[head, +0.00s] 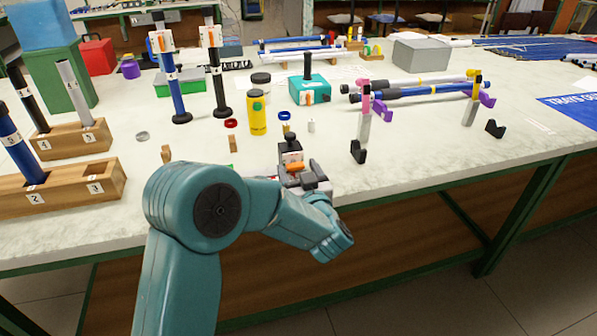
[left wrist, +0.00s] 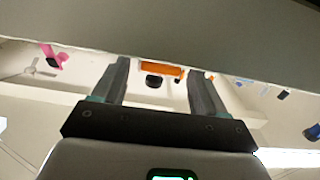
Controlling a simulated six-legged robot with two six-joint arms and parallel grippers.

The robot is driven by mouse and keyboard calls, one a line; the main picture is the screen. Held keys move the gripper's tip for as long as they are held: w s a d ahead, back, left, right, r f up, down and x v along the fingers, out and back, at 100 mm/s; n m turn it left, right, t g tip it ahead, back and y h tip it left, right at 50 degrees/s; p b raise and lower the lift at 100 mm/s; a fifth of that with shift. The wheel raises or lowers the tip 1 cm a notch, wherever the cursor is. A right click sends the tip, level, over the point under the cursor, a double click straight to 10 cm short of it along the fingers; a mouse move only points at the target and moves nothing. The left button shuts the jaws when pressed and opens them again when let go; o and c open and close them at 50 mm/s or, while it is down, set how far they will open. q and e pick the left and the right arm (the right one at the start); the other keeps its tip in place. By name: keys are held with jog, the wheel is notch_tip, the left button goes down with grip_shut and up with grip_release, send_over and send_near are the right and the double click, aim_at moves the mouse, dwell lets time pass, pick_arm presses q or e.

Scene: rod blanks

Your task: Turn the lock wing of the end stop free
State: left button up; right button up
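The end stop (head: 290,149) stands near the table's front edge in the head view, a small dark and pale block with a dark top. Its orange lock wing (head: 295,167) lies across its front, and it also shows in the left wrist view (left wrist: 160,70). My left gripper (head: 301,174) is right at the wing, partly covering the lower end stop. In the left wrist view its two fingers (left wrist: 160,72) are apart, with the wing in the gap between their tips. Contact cannot be made out. My right gripper is in neither view.
A yellow bottle (head: 258,117) and a teal block (head: 309,90) stand behind the end stop. Wooden rod holders (head: 105,185) are at left. The table's front right is clear.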

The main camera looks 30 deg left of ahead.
pick_arm(q)
jog(key=v, duration=1.6)
jog(key=shift+d, duration=0.2)
